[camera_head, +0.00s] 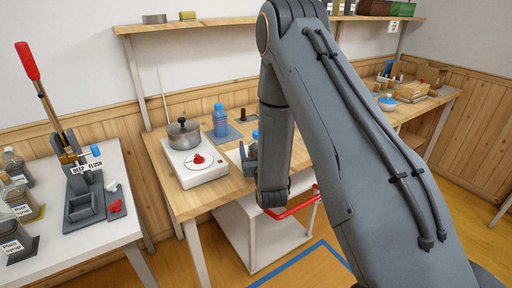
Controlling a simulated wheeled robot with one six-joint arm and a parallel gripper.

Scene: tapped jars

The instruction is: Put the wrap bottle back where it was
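A blue bottle (220,121) stands upright on a dark grey mat (233,135) on the wooden table, right of the hot plate. No label on it can be read, so I cannot tell whether it is the wrap bottle. My gripper (249,156) is low over the table's front right part, mostly hidden behind my own arm. A small blue patch (255,134) shows just above my gripper, beside the arm. I cannot tell what it belongs to, or whether my gripper holds it. The fingers are too hidden to show open or shut.
A grey pot (183,133) sits on a white hot plate (193,164) with a red knob. A small dark object (243,114) stands behind the bottle's right. Labelled jars (15,238) and a red-handled press (41,85) stand on the left table. A red-handled white cart (262,236) is below.

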